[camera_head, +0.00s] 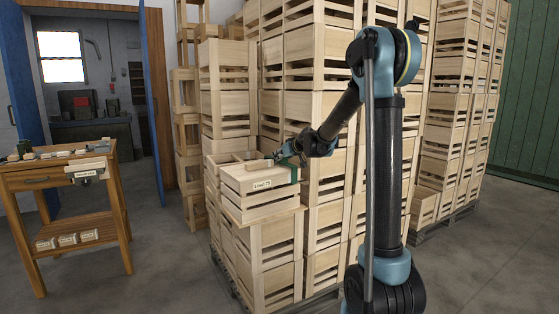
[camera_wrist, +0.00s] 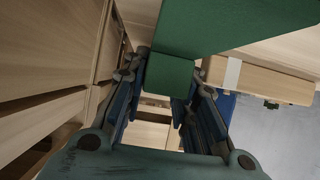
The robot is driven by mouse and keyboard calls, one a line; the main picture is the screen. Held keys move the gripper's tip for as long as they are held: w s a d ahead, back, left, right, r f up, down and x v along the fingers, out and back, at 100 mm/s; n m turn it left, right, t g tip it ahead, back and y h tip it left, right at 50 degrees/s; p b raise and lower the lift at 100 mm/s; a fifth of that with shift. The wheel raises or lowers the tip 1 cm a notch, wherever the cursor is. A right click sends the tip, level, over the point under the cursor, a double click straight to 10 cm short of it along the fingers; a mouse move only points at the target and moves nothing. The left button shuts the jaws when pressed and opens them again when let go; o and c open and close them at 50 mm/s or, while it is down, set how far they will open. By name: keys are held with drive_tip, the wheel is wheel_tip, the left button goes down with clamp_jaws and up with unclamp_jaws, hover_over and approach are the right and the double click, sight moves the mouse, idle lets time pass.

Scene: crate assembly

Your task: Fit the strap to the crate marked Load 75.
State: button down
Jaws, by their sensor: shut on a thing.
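The crate marked Load 75 (camera_head: 254,203) is pale slatted wood and sits on top of a front stack of crates in the head view, with its label facing forward. A green strap (camera_head: 294,173) shows at the crate's right end, hanging over its upper edge. My gripper (camera_head: 286,154) is just above that end of the crate. In the wrist view my gripper (camera_wrist: 166,112) is shut on the green strap (camera_wrist: 168,75), which lies between the fingers. A wide green part of it spans the top of that view. Whether the strap goes round the crate's underside is hidden.
Tall stacks of crates (camera_head: 320,60) rise close behind and right of my gripper. A wooden workbench (camera_head: 62,170) with small items on top and small labelled blocks on its lower shelf stands at the left. Floor (camera_head: 165,250) is clear between bench and stack.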

drive_tip(key=shift+f, duration=0.2)
idle(0.5)
drive_tip(key=c, duration=1.2)
unclamp_jaws()
drive_tip(key=shift+r, duration=4)
